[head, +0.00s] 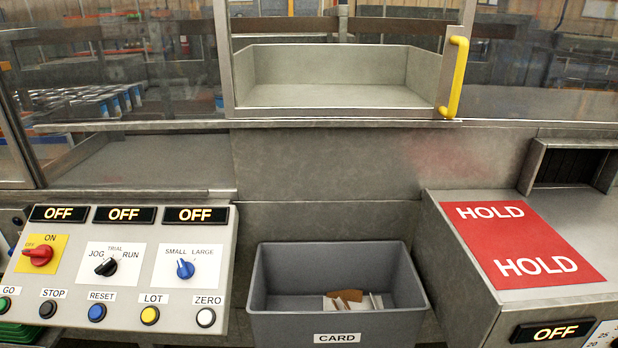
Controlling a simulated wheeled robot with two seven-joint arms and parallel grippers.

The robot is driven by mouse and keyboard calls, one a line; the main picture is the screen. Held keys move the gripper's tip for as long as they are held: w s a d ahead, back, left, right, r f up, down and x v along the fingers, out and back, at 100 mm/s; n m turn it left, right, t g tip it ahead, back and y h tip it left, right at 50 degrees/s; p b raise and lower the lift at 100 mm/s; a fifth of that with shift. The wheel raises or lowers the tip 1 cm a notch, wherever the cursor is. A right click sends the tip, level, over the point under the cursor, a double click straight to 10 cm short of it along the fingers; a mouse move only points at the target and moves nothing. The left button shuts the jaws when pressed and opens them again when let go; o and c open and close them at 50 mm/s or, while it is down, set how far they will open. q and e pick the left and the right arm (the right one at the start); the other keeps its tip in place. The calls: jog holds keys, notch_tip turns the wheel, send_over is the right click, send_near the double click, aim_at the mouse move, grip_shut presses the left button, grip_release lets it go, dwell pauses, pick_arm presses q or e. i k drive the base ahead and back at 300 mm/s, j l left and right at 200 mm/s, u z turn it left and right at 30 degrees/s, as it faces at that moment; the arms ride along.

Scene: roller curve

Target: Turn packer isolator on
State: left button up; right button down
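A red rotary knob (38,255) on a yellow plate (52,268) sits at the left of the sloped control panel (140,228). The plate is marked OFF at its left and ON at its top, and the knob's pointer appears turned toward the left, OFF side. No label with the words packer isolator is readable. Three displays above the panel's knobs, the left one (58,214) among them, read OFF. Neither of my grippers is in the head view.
Right of the red knob are a black JOG/TRIAL/RUN knob (106,266), a blue SMALL/LARGE knob (185,268) and a row of push buttons including RESET (97,313). A grey CARD bin (338,324) stands centrally. A yellow handle (455,78) and red HOLD plate (528,240) are right.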

aim_at(40, 256)
jog(key=k+u, duration=0.1)
jog(key=u, duration=1.4)
jog(key=i+j, duration=0.65)
jog(key=i, duration=0.15)
jog(key=k+j+u, duration=0.05)
